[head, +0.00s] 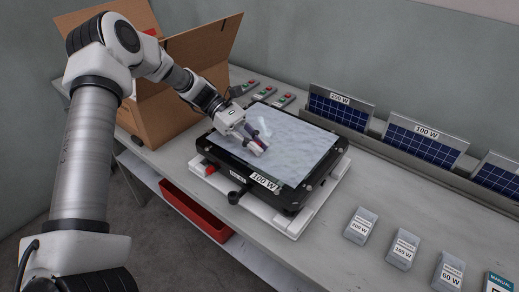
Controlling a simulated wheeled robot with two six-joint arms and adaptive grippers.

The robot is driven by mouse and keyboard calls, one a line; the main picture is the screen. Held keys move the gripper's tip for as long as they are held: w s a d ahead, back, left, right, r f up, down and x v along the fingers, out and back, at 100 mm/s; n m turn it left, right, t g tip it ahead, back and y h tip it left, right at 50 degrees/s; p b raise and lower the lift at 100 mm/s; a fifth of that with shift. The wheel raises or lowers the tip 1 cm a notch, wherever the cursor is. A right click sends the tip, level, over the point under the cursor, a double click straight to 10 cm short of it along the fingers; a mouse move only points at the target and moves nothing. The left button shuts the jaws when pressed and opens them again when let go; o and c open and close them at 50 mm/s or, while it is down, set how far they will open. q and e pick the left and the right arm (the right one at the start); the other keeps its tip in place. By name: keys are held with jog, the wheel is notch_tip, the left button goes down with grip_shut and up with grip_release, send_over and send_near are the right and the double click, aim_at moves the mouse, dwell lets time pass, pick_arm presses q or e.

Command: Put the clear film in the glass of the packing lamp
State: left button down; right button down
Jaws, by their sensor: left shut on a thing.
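The packing lamp (268,188) is a black floodlight housing labelled 100 W, lying face up in the middle of the table. Its face (300,145) shows pale, bluish and wrinkled, and I cannot tell the clear film from the glass there. A small whitish, see-through piece, seemingly film (265,127), stands up beside my left gripper. My left gripper (260,150) is shut with its fingertips low over the lamp's face, left of its middle. What lies between its fingers is mostly hidden. My right gripper is out of view.
The lamp rests on a white packing piece (294,232). An open cardboard box (175,118) stands at the back left. Solar panels (425,140) stand in a rack at the back right. Several grey packets (361,226) line the front right. A red bin (195,208) sits below the tabletop.

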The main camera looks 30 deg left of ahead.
pick_arm(q)
jog(key=shift+w+a, duration=0.3)
jog(key=shift+w, duration=0.35)
jog(key=shift+w+a+f, duration=0.1)
jog(key=shift+f, duration=0.1)
notch_tip(320, 180, down, 3)
jog(key=shift+r, duration=0.2)
jog(key=shift+f, duration=0.25)
jog(key=shift+f, duration=0.1)
jog(key=c, duration=1.2)
grip_release()
